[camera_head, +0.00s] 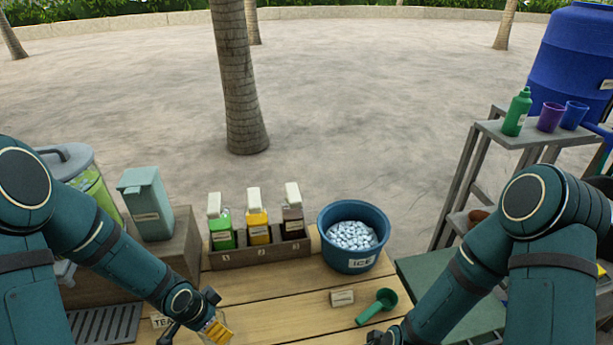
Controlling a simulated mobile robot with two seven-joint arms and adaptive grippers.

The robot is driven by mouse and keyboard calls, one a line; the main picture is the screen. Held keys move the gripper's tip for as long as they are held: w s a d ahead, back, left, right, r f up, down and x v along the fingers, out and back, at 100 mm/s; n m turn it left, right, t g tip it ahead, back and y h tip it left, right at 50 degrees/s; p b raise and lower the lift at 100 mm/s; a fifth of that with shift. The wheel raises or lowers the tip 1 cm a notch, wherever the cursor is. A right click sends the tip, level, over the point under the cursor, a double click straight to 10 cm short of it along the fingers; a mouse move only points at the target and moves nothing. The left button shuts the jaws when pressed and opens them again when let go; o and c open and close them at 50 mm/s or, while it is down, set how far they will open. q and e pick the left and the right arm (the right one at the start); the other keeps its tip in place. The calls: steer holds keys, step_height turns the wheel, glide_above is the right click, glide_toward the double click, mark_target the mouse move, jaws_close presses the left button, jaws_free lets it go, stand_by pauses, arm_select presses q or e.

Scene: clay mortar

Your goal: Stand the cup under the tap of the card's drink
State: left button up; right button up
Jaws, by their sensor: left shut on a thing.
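My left gripper (206,314) is low at the table's front, shut on an amber thing (219,332) that looks like the cup; the gripper hides part of it. A white card (162,321) reading what looks like "TEA" is left of the gripper, partly covered by my arm. A lidded clear dispenser (94,188) with green-yellow drink stands at the far left, partly behind my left arm. A teal dispenser (147,203) with a label stands on a wooden block beside it. Their taps are hidden or too small to tell. My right gripper (384,338) is at the bottom edge, mostly cut off.
A slatted drip tray (106,324) lies at lower left. A numbered rack (262,257) holds green, yellow and brown bottles. A blue ice tub (354,263), a small label (342,298) and a green scoop (377,306) are to the right. A shelf (520,133) with cups stands at far right.

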arm_select(q)
steer(key=w+d+r+n+b, duration=0.1)
steer(key=w+n, duration=0.1)
steer(key=w+d+r+n+y+b, duration=0.1)
steer(key=w+n+b, duration=0.1)
steer(key=w+d+r+n+b, duration=0.1)
steer(key=w+d+n, duration=0.1)
steer(key=shift+r+n+t+y+b, duration=0.2)
steer(key=shift+n+t+y+b, duration=0.1)
steer(key=shift+n+t+b, duration=0.1)
steer(key=shift+n, duration=0.7)
steer(key=shift+s+d+f, duration=0.2)
steer(key=shift+s+f, duration=0.75)
steer(key=shift+f, duration=0.15)
steer(key=shift+s+d+f, duration=0.15)
steer(key=shift+s+f, duration=0.8)
steer(key=shift+f, duration=0.15)
